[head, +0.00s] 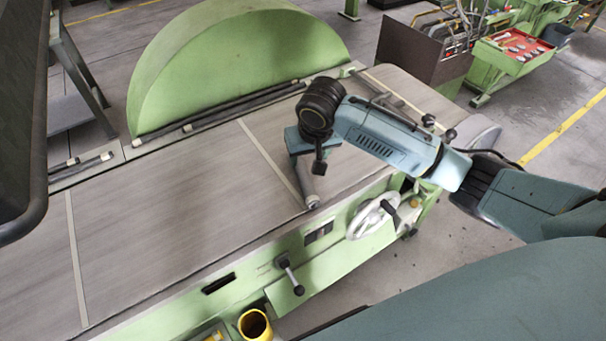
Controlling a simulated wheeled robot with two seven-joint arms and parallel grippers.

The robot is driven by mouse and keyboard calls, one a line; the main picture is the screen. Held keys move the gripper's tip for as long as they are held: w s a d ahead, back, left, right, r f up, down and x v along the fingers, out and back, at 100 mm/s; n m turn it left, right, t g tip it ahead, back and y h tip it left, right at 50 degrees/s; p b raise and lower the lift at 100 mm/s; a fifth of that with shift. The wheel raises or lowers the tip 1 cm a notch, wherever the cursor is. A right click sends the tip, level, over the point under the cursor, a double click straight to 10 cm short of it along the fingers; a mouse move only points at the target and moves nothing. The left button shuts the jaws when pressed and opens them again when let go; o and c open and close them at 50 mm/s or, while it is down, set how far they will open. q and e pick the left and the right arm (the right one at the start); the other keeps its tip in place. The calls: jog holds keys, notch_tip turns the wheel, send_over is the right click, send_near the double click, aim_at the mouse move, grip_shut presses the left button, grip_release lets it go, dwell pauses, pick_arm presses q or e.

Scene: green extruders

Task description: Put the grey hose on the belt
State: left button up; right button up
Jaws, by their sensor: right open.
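The grey hose (309,187) is a short grey tube on the grey-brown belt (170,215), close to its front edge. Its near end points toward the green front frame, and its far end is hidden under my right gripper. My right gripper (318,165) is open, pointing down over the far part of the hose. I cannot tell whether its fingers touch the hose. My left gripper is not in view.
A big green half-round guard (235,65) rises behind the belt. A silver handwheel (373,215) and a black-knobbed lever (290,275) stick out in front. A yellow cup-like part (254,324) is below. The belt's left part is clear.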

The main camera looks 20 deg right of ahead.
aim_at(304, 172)
jog(key=x, duration=1.1)
jog(key=shift+w, duration=0.25)
jog(key=c, duration=1.2)
